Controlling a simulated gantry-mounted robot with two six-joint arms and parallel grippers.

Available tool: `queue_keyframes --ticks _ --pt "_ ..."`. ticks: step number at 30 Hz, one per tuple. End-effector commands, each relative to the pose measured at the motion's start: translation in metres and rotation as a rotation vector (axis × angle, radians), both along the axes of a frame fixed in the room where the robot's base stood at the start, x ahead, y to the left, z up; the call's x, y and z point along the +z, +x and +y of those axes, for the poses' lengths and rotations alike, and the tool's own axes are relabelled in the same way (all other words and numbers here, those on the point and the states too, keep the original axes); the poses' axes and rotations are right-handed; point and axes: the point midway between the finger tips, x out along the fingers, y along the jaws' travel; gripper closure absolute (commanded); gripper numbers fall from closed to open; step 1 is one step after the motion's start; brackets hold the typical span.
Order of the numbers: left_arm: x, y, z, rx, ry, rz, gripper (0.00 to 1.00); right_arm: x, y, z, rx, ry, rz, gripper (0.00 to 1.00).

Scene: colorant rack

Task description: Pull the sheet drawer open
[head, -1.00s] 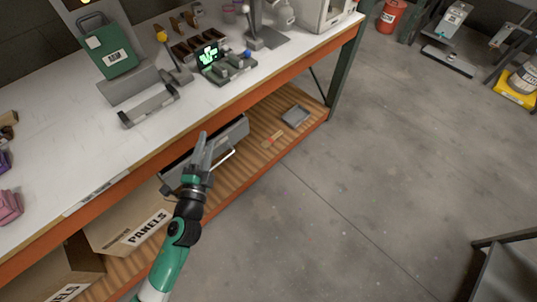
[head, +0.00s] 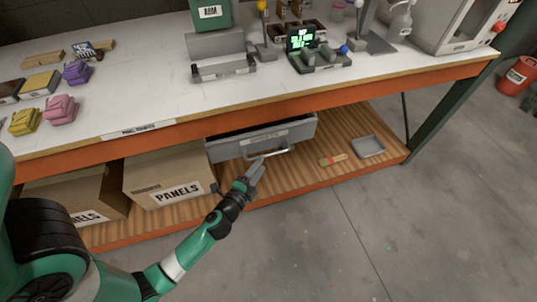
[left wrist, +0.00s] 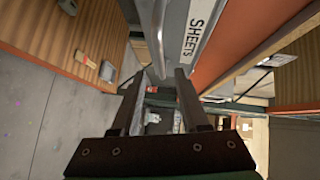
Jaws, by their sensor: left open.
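The sheet drawer (head: 225,148) is a grey drawer hanging under the bench top, with a white label and a pale bar handle (head: 283,151). Its "SHEETS" label (left wrist: 197,27) reads clearly in the left wrist view. My left gripper (head: 257,168) is open, just in front of the drawer by the handle's left part. In the left wrist view the handle (left wrist: 157,38) comes down from the top and ends between the open fingertips (left wrist: 160,75). I cannot tell whether the fingers touch it. My right gripper is not in view.
"PANELS" boxes (head: 150,173) stand on the wooden lower shelf left of the drawer. The orange bench edge (head: 375,83) runs above. The floor (head: 400,230) in front is clear.

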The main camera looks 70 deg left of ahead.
Motion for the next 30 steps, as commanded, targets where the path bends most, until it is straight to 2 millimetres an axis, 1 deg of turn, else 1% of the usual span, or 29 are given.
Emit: queue_keyframes --ticks 1,3,6,9,13,20,21,23,27,30 --pt "0.001 0.010 0.008 0.002 0.002 -0.003 0.55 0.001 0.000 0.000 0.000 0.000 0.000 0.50" --pt "-0.003 0.022 0.018 0.003 0.001 -0.003 0.55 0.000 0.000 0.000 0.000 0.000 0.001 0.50" --pt "-0.007 0.037 0.029 0.000 0.002 -0.002 0.55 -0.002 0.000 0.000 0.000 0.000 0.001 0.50" --pt "-0.009 0.047 0.038 0.000 0.000 -0.002 0.55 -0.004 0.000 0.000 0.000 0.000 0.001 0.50" --pt "-0.010 0.054 0.042 -0.001 0.001 -0.002 0.55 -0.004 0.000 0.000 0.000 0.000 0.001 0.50" --pt "-0.009 0.054 0.042 -0.001 0.001 -0.001 0.55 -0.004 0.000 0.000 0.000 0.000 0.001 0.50" --pt "-0.009 0.054 0.042 -0.001 0.001 -0.001 0.63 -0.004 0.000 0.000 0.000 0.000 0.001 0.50" --pt "-0.009 0.054 0.042 -0.001 0.001 -0.001 0.73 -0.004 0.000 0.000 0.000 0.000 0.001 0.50" --pt "-0.010 0.054 0.042 -0.001 0.001 -0.001 0.99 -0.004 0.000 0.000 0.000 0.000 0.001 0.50" --pt "-0.010 0.054 0.042 -0.001 0.001 -0.001 1.00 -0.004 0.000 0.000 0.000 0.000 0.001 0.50"
